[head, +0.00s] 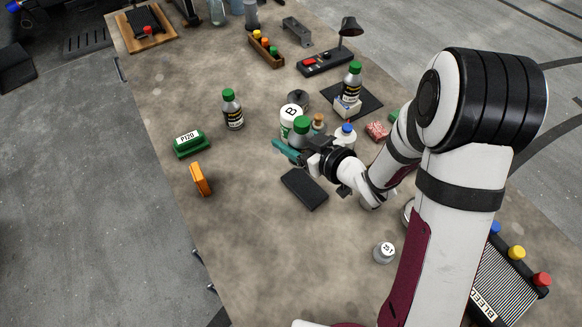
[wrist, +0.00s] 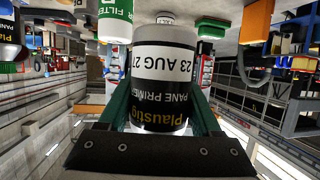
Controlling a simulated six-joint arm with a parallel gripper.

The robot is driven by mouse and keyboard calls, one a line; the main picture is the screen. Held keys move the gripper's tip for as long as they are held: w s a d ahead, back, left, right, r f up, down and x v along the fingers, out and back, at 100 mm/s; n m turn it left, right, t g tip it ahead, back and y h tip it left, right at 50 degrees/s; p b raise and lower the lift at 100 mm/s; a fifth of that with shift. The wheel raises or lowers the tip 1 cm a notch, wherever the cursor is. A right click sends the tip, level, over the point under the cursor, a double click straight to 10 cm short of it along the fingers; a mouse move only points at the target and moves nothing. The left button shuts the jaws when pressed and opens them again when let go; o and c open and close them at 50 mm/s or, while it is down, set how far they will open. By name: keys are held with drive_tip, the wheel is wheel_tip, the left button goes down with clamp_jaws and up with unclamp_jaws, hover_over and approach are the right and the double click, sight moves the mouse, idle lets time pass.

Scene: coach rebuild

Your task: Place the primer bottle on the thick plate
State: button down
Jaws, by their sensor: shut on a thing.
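My gripper (head: 287,150) is shut on the primer bottle, and its green fingers (wrist: 207,112) press on both sides of it. In the wrist view the primer bottle (wrist: 160,85) fills the middle, with a black and white label reading "PANE PRIMER" and "23 AUG 27". In the head view a green-capped bottle (head: 302,126) shows just behind the fingers, its lower part hidden. A thick dark plate (head: 304,188) lies bare on the bench, just in front of and below my gripper. Whether the bottle touches anything beneath is hidden.
A white tub marked B (head: 290,113), a small brown bottle (head: 318,122) and a blue-capped white bottle (head: 346,134) stand close behind my gripper. Similar green-capped bottles stand at left (head: 232,110) and back right (head: 352,82). The bench (head: 250,230) front left is clear.

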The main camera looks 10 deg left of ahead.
drive_tip(key=shift+s+d+f+n+g+y, duration=0.3)
drive_tip(key=shift+s+d+f+n+g, duration=0.25)
drive_tip(key=shift+d+f, duration=0.25)
hover_over(297, 180)
wheel_tip(297, 180, down, 8)
drive_tip(key=shift+f, duration=0.2)
drive_tip(key=shift+f, duration=0.15)
drive_tip(key=shift+c, duration=0.4)
unclamp_jaws()
drive_tip(key=v, duration=1.2)
